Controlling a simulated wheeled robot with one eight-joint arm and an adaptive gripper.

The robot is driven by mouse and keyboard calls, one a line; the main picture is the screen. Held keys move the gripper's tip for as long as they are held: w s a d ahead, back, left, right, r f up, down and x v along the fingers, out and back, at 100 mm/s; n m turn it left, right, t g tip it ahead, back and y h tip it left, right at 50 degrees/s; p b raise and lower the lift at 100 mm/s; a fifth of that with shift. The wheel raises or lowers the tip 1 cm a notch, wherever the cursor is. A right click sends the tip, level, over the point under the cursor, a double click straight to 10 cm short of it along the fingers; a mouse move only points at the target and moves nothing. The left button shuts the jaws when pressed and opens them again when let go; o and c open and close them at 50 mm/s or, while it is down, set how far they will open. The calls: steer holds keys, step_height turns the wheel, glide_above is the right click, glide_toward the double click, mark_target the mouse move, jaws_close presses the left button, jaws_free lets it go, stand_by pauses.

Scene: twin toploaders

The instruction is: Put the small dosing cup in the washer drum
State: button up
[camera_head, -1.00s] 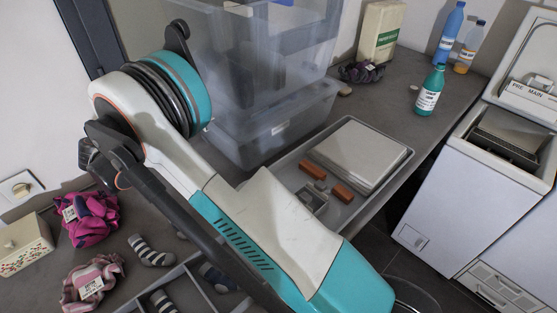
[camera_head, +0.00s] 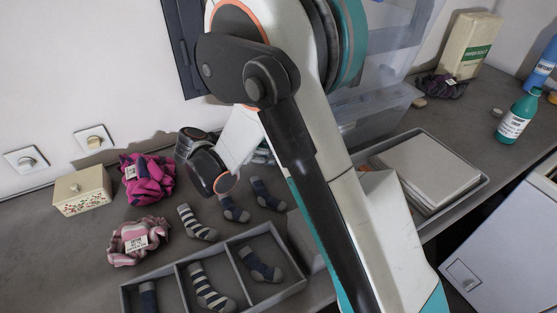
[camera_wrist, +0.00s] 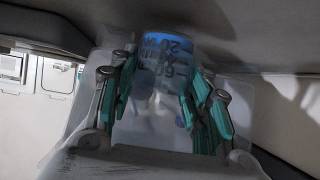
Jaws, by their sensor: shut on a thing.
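The small dosing cup (camera_wrist: 165,62) shows in the wrist view, translucent with a blue band and printed numbers such as 20 and 60. My gripper (camera_wrist: 160,88) is shut on it, its green-sided fingers pressing from both sides. In the head view the cup and fingertips cannot be made out; my arm fills the middle. A white toploader body (camera_head: 500,240) stands at the lower right of the head view. Its opening and drum are outside this view.
A divided sock tray (camera_head: 130,290), scrunchies (camera_head: 140,240), loose socks and a floral box (camera_head: 82,192) lie on the worktop. A grey tray (camera_head: 455,205) with a flat pale lid, clear bins (camera_head: 375,115) and a green bottle (camera_head: 517,118) are to the right.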

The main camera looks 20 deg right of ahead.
steer(key=s, duration=0.1)
steer(key=s+d+f+b, duration=0.1)
steer(key=s, duration=0.1)
steer(key=shift+s+d+f+b, duration=0.2)
steer(key=shift+d+b, duration=0.15)
steer(key=shift+w+f, duration=0.15)
steer(key=shift+w, duration=0.05)
steer(key=shift+s, duration=0.1)
steer(key=o, duration=1)
